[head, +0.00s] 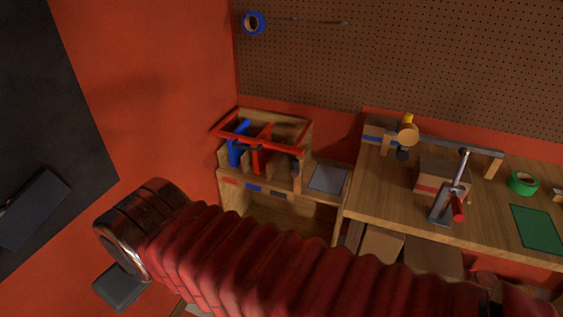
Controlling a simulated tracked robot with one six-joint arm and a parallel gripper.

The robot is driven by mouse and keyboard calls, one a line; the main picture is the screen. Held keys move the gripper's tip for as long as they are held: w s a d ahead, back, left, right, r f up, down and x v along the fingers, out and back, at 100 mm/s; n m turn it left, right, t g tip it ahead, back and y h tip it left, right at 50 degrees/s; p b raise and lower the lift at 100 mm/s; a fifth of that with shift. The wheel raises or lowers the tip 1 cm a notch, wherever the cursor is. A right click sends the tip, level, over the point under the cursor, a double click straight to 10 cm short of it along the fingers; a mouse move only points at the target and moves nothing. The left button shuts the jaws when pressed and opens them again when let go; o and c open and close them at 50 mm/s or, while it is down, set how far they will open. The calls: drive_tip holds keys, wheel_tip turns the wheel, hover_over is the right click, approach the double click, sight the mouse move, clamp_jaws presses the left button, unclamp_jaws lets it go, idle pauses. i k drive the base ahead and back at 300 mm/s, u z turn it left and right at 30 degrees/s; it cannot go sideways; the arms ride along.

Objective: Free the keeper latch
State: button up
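I cannot make out a keeper latch for certain. A wooden fixture with a red frame (297,126) on top stands at the back centre. A blue upright piece (236,145) and a red upright piece (258,158) sit inside it, too small to tell how they are fastened. On the bench to the right, a metal lever device (442,207) has an upright rod and a red grip (458,207). My gripper is not identifiable in this view.
A red corrugated sleeve with a metal collar crosses the front and hides part of the floor and lower shelf. The wooden bench (390,205) holds a cardboard box (440,172), green tape (523,182) and a green mat (537,228). A grey pad (328,179) lies beside the fixture.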

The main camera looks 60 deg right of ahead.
sight(297, 169)
drive_tip(key=z, duration=0.45)
drive_tip(key=i, duration=0.95)
drive_tip(key=z, duration=0.65)
